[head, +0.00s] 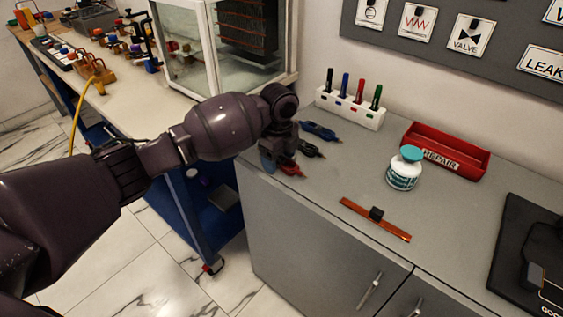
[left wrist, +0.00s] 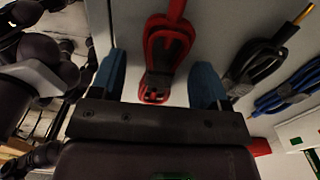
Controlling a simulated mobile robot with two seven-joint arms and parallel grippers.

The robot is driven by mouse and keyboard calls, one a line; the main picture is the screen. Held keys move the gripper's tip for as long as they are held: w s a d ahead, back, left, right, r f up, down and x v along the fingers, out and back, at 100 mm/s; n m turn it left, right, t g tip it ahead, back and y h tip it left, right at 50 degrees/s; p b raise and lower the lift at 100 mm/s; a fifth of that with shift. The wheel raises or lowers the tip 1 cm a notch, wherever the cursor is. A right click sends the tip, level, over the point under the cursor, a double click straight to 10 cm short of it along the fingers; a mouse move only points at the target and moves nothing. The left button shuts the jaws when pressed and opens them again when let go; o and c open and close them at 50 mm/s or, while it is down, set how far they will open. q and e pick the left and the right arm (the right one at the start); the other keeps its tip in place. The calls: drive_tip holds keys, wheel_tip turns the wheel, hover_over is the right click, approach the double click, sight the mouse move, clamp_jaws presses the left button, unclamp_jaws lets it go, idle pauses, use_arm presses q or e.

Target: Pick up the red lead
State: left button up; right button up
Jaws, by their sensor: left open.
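The red lead (head: 291,170) lies coiled near the left edge of the grey cabinet top, partly hidden by my left gripper (head: 272,160). In the left wrist view the red lead (left wrist: 166,48) shows between the two blue fingertips of my open left gripper (left wrist: 158,72). A finger stands on each side of it with a gap, and nothing is held. I cannot tell the exact height of the fingertips over the lead. My right gripper is in neither view.
A black lead (head: 311,149) and a blue lead (head: 319,131) lie just behind the red one. A white marker holder (head: 350,109), red tray (head: 446,151), white jar (head: 404,170) and orange strip (head: 372,219) stand or lie to the right. A glass case (head: 185,50) stands behind.

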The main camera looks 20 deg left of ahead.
sight(279, 158)
use_arm(q)
drive_tip(key=shift+r, duration=0.15)
drive_tip(key=c, duration=1)
drive_tip(key=shift+r, duration=0.55)
wheel_tip(279, 158, up, 19)
drive_tip(key=p, duration=0.4)
